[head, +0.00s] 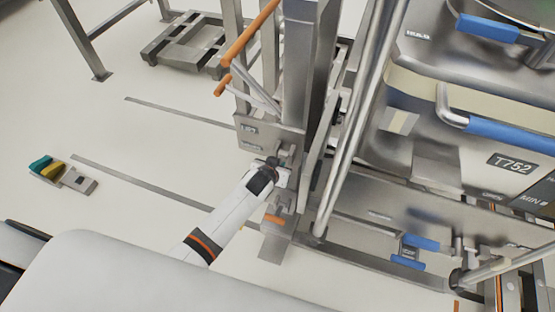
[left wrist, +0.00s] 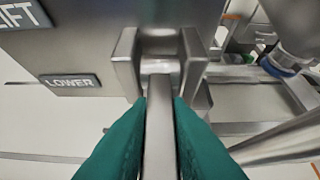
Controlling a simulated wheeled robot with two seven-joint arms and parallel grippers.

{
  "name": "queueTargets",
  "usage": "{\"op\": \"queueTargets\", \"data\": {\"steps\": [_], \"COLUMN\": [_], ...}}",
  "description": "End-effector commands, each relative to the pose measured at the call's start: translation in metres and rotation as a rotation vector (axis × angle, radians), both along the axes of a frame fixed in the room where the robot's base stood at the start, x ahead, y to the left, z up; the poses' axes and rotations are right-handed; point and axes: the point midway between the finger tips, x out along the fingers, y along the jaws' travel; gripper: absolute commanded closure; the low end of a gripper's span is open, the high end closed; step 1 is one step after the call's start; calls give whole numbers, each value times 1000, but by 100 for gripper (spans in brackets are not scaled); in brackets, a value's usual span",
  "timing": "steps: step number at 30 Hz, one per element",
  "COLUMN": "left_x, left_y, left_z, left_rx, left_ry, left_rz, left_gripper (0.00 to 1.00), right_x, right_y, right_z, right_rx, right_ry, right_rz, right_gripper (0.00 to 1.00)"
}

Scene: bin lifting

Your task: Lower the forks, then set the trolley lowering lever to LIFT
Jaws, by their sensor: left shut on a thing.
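My left gripper (head: 276,168) reaches the metal plate at the base of the trolley mast (head: 312,60). In the left wrist view, its teal fingers (left wrist: 159,135) are shut on the grey metal lowering lever (left wrist: 160,125). The lever's far end sits in a forked bracket (left wrist: 160,65). Left of the lever are a LIFT label (left wrist: 17,14), cut off at the top, and a LOWER label (left wrist: 70,84) below it. The lever lies nearer the LOWER label. I cannot make out the forks. My right gripper is not in view.
A steel bin marked T752 (head: 440,165) with blue handles stands to the right. Orange-gripped handles (head: 248,35) rise above the plate. An orange-ended pedal (head: 274,219) is below. A small teal-and-yellow unit (head: 47,168) lies on open floor at left; a low steel frame (head: 188,42) stands behind.

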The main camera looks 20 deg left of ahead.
Motion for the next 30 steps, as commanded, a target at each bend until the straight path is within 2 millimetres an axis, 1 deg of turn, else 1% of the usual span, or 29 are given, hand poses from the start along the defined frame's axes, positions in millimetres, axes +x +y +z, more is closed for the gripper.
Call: {"op": "queueTargets", "data": {"steps": [1, 3, 12, 21, 30], "left_x": [-6, -5, -4, -3, -3], "left_y": [-2, -2, -2, -2, -2], "left_z": [0, 1, 5, 6, 7], "left_rx": [0, 1, 5, 7, 9], "left_ry": [44, 75, 188, 256, 284], "left_rz": [0, -2, 0, -1, -2], "left_gripper": [100, 100, 100, 100, 100], "right_x": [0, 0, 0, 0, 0], "right_y": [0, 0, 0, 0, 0], "right_z": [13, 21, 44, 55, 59], "right_rx": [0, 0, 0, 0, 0], "right_ry": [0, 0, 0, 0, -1], "right_rz": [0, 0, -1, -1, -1], "right_gripper": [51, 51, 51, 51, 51]}}
